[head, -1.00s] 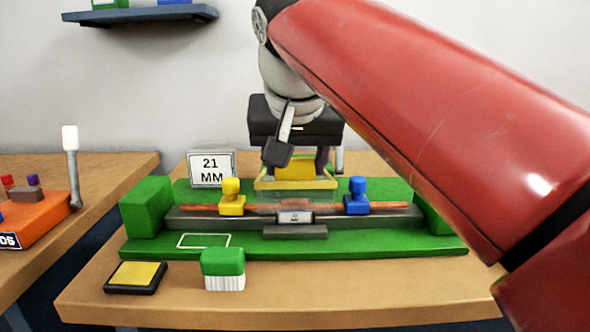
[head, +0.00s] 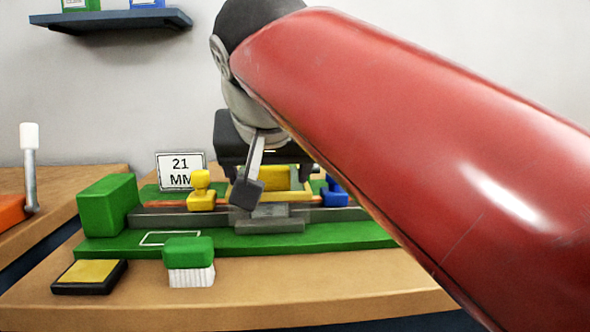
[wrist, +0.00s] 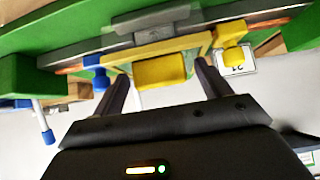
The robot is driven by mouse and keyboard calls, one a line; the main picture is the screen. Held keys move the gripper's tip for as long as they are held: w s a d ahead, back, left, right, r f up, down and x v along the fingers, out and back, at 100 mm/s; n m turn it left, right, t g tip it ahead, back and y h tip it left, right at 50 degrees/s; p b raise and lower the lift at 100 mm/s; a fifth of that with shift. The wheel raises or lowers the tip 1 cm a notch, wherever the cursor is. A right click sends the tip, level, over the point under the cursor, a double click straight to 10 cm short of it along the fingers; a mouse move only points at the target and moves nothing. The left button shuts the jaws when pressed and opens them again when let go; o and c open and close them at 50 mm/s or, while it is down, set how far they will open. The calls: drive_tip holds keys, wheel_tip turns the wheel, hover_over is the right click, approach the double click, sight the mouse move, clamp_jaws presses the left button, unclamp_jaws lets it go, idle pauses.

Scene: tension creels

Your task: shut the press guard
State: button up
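The press guard appears to be the yellow frame (head: 294,193) behind the grey press block (head: 270,224). A thick yellow bar (wrist: 160,70) on it shows in the wrist view, where the scene is upside down. My gripper (wrist: 163,74) is open, with one dark finger on each side of that bar. Whether the fingers touch it I cannot tell. In the head view my gripper is above and behind the frame, its fingertips partly hidden by my own arm parts.
A yellow stamp (head: 201,190) and a blue one (head: 333,190) flank the press on the green base (head: 120,244). A green brush (head: 189,262) and a yellow-topped pad (head: 90,276) lie in front. A 21 MM sign (head: 180,168) stands behind. My red arm hides the right side.

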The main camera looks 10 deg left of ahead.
drive_tip(key=p+v, duration=0.2)
drive_tip(key=v, duration=0.5)
drive_tip(key=shift+s+r, duration=0.3)
